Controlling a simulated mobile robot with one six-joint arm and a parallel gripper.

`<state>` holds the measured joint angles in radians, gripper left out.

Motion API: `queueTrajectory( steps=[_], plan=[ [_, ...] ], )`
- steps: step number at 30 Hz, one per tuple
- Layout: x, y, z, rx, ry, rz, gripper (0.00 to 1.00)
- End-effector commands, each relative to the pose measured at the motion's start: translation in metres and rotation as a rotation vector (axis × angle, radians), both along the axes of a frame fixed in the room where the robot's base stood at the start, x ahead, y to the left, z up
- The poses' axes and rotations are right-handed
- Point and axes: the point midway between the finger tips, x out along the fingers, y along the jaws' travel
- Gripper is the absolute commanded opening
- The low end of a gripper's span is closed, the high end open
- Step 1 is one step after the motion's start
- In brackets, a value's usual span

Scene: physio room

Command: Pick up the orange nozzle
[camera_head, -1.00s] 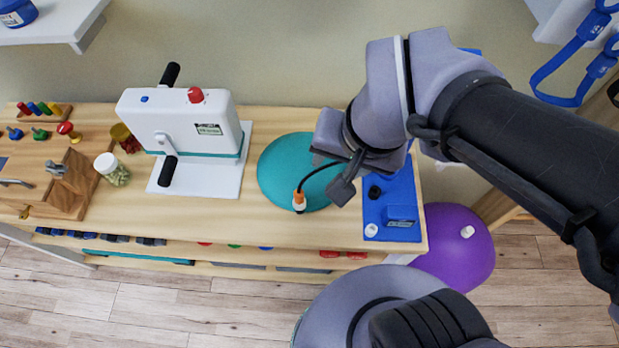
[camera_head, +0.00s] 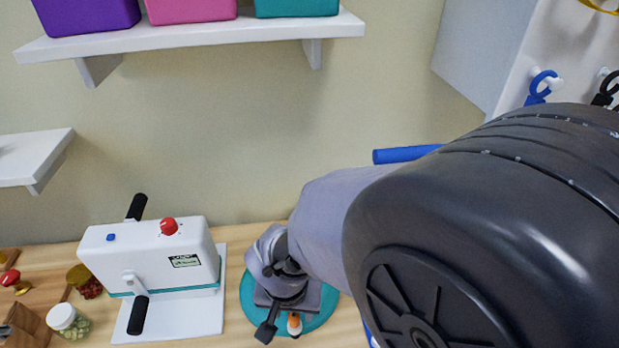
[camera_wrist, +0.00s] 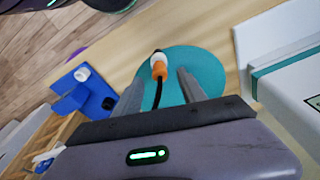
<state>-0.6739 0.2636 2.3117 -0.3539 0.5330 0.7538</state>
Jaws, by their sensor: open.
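The orange nozzle (camera_wrist: 159,70) has a white collar and a dark tip, and lies over the round teal disc (camera_wrist: 208,76) on the wooden table. In the wrist view it shows just beyond my open, empty gripper (camera_wrist: 158,88), between the lines of the two fingers. A black cord runs from it back between the fingers. In the head view the nozzle (camera_head: 294,322) shows at the bottom edge, right beside my gripper (camera_head: 280,318). My wrist hides part of the disc. Whether the fingers touch the nozzle I cannot tell.
A white machine with black handles (camera_head: 165,255) stands left of the disc. A blue block-like device (camera_wrist: 82,88) lies on the other side. Jars (camera_head: 68,320) sit further left. A shelf with coloured bins (camera_head: 190,38) hangs above.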

Motion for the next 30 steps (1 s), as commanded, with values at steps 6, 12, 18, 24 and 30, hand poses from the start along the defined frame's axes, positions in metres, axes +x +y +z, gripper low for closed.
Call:
queueTrajectory(
  steps=[6,12,18,24,30],
  plan=[
    [0.007,-0.001,-0.044,-0.001,0.002,0.000,0.48],
    [0.008,-0.001,-0.043,0.000,0.000,-0.001,0.48],
    [0.008,-0.001,-0.043,0.000,0.000,0.000,0.11],
    [0.008,-0.001,-0.043,0.000,0.000,0.000,0.00],
    [0.008,-0.001,-0.040,0.001,0.000,0.000,0.00]
  ],
)
